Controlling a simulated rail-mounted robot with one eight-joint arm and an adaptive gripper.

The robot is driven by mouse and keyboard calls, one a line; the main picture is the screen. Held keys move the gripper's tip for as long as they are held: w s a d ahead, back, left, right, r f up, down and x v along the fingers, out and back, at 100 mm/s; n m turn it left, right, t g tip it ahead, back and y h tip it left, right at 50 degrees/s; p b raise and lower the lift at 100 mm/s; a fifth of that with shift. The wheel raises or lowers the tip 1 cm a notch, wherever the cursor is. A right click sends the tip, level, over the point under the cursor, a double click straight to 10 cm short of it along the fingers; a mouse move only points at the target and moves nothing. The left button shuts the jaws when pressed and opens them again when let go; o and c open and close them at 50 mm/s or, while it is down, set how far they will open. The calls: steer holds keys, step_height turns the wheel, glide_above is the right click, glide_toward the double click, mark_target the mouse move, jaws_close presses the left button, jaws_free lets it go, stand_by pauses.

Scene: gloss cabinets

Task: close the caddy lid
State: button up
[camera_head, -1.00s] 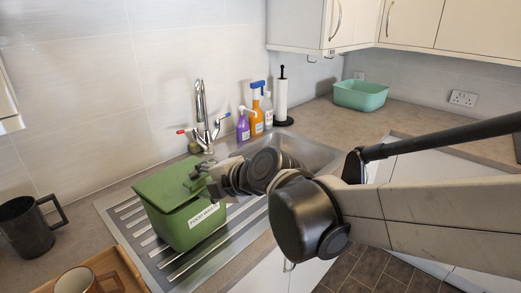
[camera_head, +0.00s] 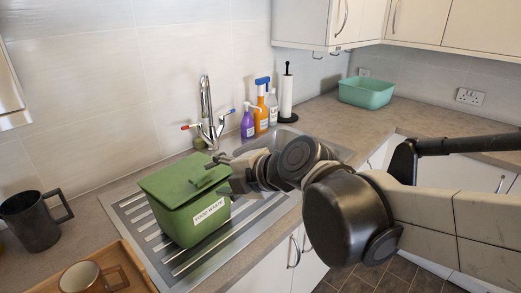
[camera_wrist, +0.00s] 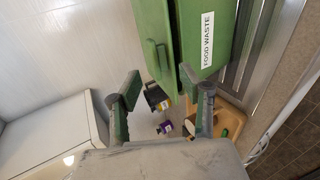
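The green food waste caddy (camera_head: 190,222) stands on the ribbed metal drainer with its label facing front. A raised handle (camera_head: 212,174) is on the lid's right part. My gripper (camera_head: 222,160) is at the lid's right side, close to the handle, partly overlapping it in view. In the wrist view my gripper (camera_wrist: 158,88) has its fingers spread with nothing between them. The lid handle (camera_wrist: 155,62) is just ahead of the fingers there; contact is not clear.
A tap (camera_head: 208,115) stands behind the caddy. Purple, orange and white bottles (camera_head: 262,105) and a paper towel roll (camera_head: 286,95) are beyond the sink.

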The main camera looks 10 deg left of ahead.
steer(key=v, duration=0.6)
steer(key=shift+d+r, duration=0.1)
steer(key=shift+d, duration=0.05)
